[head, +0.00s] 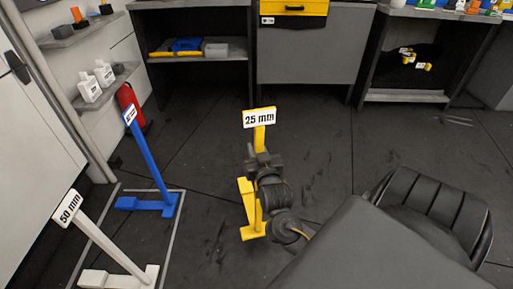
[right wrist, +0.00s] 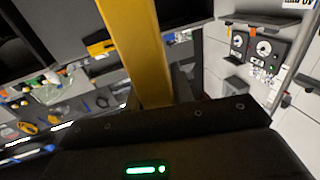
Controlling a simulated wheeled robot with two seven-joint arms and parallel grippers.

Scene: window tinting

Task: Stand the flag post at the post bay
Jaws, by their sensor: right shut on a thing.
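The yellow flag post (head: 260,137) carries a white "25 mm" sign and stands nearly upright in the middle of the head view. My right gripper (head: 262,164) is shut on its upper stem, just below the sign. Its yellow foot (head: 252,233) is low in the view, partly hidden by my arm; I cannot tell whether it touches the floor. The yellow stem (right wrist: 140,55) also rises from the jaws in the right wrist view. The post bay (head: 179,235), a pale outline on the floor, lies left of the yellow post. My left gripper is out of view.
A blue post (head: 150,165) and a white "50 mm" post (head: 105,247) stand at the bay. A red extinguisher (head: 130,107) is by the left wall. A black chair (head: 430,213) is at the right. Floor between the blue and yellow posts is clear.

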